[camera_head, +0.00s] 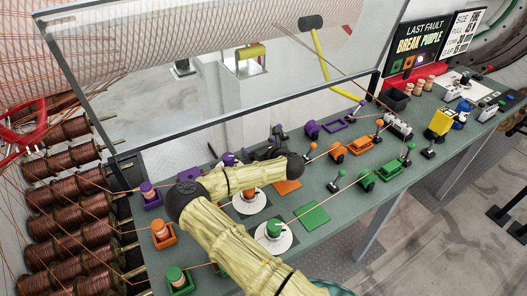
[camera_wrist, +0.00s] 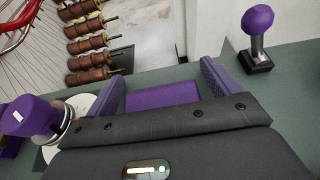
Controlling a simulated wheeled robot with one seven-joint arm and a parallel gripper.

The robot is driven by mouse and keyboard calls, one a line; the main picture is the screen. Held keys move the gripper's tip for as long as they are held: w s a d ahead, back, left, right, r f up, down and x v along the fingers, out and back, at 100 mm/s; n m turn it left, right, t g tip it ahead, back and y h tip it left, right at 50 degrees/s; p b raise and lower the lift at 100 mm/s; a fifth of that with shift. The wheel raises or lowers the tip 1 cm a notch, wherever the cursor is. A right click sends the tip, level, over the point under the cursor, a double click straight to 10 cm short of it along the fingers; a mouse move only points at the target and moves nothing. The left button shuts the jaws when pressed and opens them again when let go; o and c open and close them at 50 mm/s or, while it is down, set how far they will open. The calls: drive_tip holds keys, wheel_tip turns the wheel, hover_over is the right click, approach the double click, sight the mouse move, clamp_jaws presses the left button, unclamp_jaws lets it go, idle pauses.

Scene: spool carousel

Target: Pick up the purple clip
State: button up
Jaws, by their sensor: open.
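My gripper (camera_wrist: 162,82) is open, with its two purplish fingers spread apart over the bench. A flat purple piece (camera_wrist: 162,94) shows between the fingers, partly hidden by the gripper body. I cannot tell whether it is the purple clip or a flat pad on the bench, and I see no contact with the fingers. In the head view my gripper (camera_head: 267,146) is dark, at the bench's back edge, and my arm hides part of the bench. A small purple part (camera_head: 312,130) stands farther right beside a purple frame (camera_head: 334,125).
Orange (camera_head: 287,187) and green (camera_head: 313,216) squares lie on the bench. A dark rail (camera_head: 250,118) runs behind it. Wires cross the bench.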

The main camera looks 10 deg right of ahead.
idle(0.4)
drive_tip(key=c, duration=1.1)
drive_tip(key=shift+r, duration=0.1)
wheel_tip(320, 180, up, 10)
drive_tip(key=b, duration=0.1)
drive_tip(key=shift+d, duration=0.15)
